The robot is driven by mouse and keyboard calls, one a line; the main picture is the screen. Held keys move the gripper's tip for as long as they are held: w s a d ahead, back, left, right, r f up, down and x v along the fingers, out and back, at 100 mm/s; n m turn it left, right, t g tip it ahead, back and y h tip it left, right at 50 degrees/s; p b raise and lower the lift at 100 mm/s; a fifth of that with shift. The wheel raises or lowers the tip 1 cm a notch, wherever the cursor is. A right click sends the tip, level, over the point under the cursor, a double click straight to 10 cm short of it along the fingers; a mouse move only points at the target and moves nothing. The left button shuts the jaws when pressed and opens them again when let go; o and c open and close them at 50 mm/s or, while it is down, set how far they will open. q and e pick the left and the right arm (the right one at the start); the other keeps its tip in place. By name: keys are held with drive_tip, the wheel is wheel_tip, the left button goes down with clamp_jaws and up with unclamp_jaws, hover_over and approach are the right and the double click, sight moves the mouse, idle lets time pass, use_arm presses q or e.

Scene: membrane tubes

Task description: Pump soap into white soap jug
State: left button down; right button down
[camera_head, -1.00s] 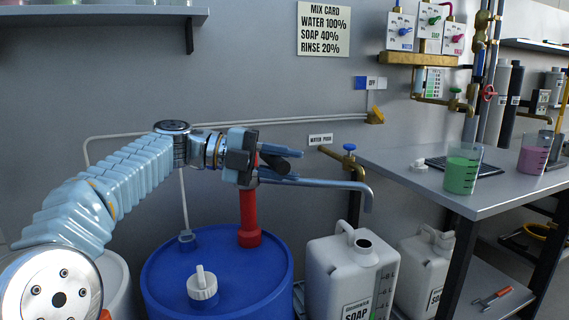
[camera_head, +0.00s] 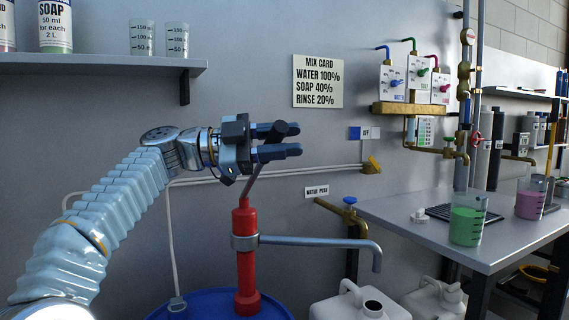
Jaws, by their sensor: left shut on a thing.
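A red pump (camera_head: 246,262) stands upright on the blue drum (camera_head: 200,304), which is cut off at the bottom edge. Its grey spout (camera_head: 318,243) reaches right, and the bent tip hangs above the white soap jug (camera_head: 338,306). Only the jug's top, handle and open mouth show; its label is out of frame. My left gripper (camera_head: 288,140) is above the pump, shut on the dark pump handle (camera_head: 278,132). A slanted grey rod (camera_head: 254,185) shows between the gripper and the pump body. No liquid shows at the spout. My right gripper is not in view.
A second white jug (camera_head: 438,302) stands right of the first. A brass tap (camera_head: 345,212) sticks out of the wall behind the spout. A grey bench (camera_head: 400,212) with beakers of green liquid (camera_head: 467,226) and pink liquid (camera_head: 530,204) stands at right. A shelf (camera_head: 100,65) hangs upper left.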

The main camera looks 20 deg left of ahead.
use_arm(q)
drive_tip(key=shift+w+a+r+n+t+h+p, duration=0.2)
drive_tip(key=shift+w+a+r+n, duration=0.25)
drive_tip(key=shift+r, duration=0.2)
drive_tip(key=shift+w+a+r+n+t+h+p, duration=0.15)
drive_tip(key=shift+w+a+r+n, duration=0.2)
drive_tip(key=shift+a+r+n, duration=0.25)
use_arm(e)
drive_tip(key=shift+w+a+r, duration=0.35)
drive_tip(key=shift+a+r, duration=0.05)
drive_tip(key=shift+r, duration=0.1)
use_arm(q)
drive_tip(key=shift+d, duration=0.1)
drive_tip(key=c, duration=0.9)
unclamp_jaws()
drive_tip(key=b+v, duration=0.1)
drive_tip(key=v, duration=0.6)
drive_tip(key=shift+s+a, duration=0.15)
drive_tip(key=shift+a, duration=0.1)
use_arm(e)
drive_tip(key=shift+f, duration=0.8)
